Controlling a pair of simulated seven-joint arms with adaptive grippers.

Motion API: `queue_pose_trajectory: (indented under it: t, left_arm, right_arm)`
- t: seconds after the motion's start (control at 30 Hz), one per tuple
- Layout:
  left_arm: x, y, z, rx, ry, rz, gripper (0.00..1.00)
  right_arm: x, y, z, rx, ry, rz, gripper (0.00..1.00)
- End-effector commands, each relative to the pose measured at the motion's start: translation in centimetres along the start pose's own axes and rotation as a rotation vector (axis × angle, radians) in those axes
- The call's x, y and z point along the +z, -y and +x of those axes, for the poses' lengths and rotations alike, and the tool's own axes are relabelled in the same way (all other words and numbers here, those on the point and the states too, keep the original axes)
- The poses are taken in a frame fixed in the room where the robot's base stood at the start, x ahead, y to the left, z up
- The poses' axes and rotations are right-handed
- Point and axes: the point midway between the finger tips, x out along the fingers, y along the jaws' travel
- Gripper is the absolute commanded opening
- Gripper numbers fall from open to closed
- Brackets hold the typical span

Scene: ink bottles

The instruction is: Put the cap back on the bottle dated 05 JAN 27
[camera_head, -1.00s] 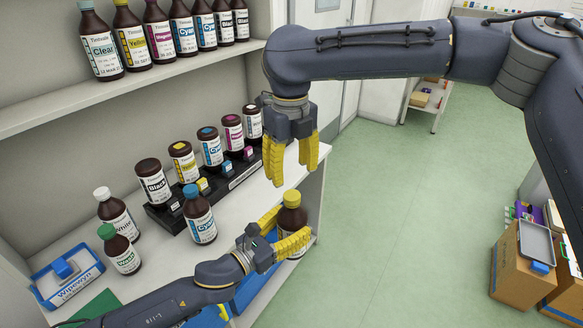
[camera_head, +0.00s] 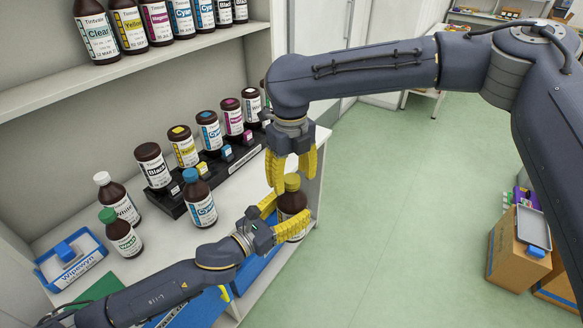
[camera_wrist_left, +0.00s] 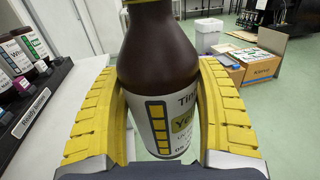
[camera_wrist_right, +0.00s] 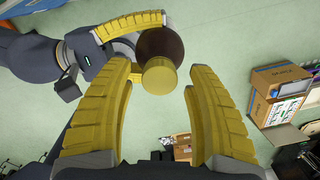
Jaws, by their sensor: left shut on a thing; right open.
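My left gripper (camera_head: 290,213) is shut on a brown bottle (camera_head: 293,201) with a yellow cap (camera_head: 292,182) on top. The bottle is upright near the counter's right end. In the left wrist view the bottle (camera_wrist_left: 160,55) is between both fingers; its label is partly visible, with yellow squares and "Ye", and its date is not fully readable. My right gripper (camera_head: 294,184) is open, pointing down around the cap. In the right wrist view the yellow cap (camera_wrist_right: 159,76) lies between its fingertips, with gaps on both sides.
A black rack (camera_head: 178,211) holds several ink bottles behind. A blue-capped cyan bottle (camera_head: 199,203), a green-capped bottle (camera_head: 122,238) and a white-capped bottle (camera_head: 119,203) stand on the counter. A Wipewyn box (camera_head: 75,262) is at left.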

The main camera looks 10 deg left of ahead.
Motion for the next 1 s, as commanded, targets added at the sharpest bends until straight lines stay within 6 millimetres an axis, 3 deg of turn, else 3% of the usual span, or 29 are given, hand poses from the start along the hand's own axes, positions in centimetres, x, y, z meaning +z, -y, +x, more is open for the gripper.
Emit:
queue_pose_trajectory:
  t: [0.47, 0.9, 1.0]
  left_arm:
    - [0.12, 0.0, 0.02, 0.0, 0.002, 0.0, 0.0]
    - [0.12, 0.0, 0.02, 0.0, 0.002, 0.0, 0.0]
    - [0.12, 0.0, 0.02, 0.0, 0.002, 0.0, 0.0]
  right_arm:
    - [-0.01, -0.02, 0.51, 0.001, 0.0, 0.0, 0.56]
    - [-0.01, -0.01, 0.5, 0.001, 0.0, 0.0, 0.04]
    - [-0.01, -0.01, 0.5, 0.0, 0.0, 0.0, 0.0]
